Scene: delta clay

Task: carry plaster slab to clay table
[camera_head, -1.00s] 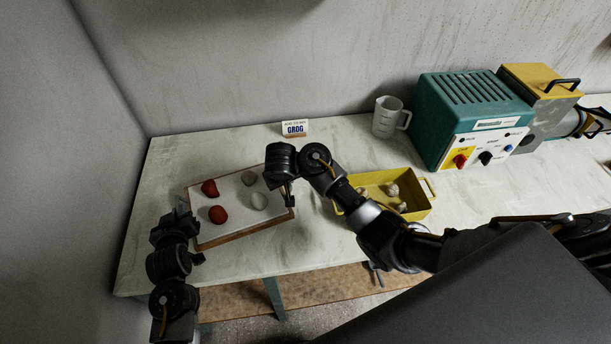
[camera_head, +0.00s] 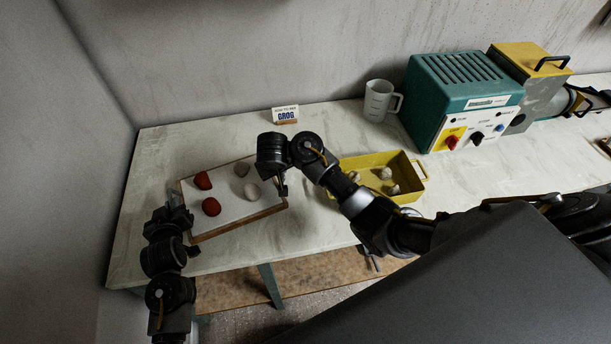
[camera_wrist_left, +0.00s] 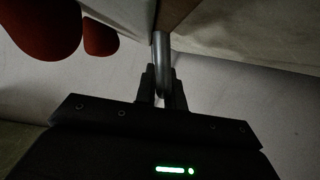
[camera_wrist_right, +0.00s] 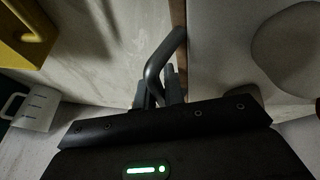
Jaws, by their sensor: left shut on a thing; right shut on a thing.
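The plaster slab (camera_head: 225,212) is a white board with a wooden rim over the left part of the pale table (camera_head: 330,235). Two red lumps (camera_head: 211,207) and two pale lumps (camera_head: 252,192) lie on it. My left gripper (camera_head: 182,217) is shut on the slab's left handle, a metal bar (camera_wrist_left: 161,62) in the left wrist view. My right gripper (camera_head: 282,187) is shut on the right handle, a bent grey bar (camera_wrist_right: 160,62) in the right wrist view. I cannot tell whether the slab touches the tabletop.
A yellow tray (camera_head: 408,164) with several pale lumps stands right of the slab, partly behind my right arm. A GROG sign (camera_head: 285,115), a measuring jug (camera_head: 380,101) and a teal machine (camera_head: 462,92) stand along the back. The wall closes off the left side.

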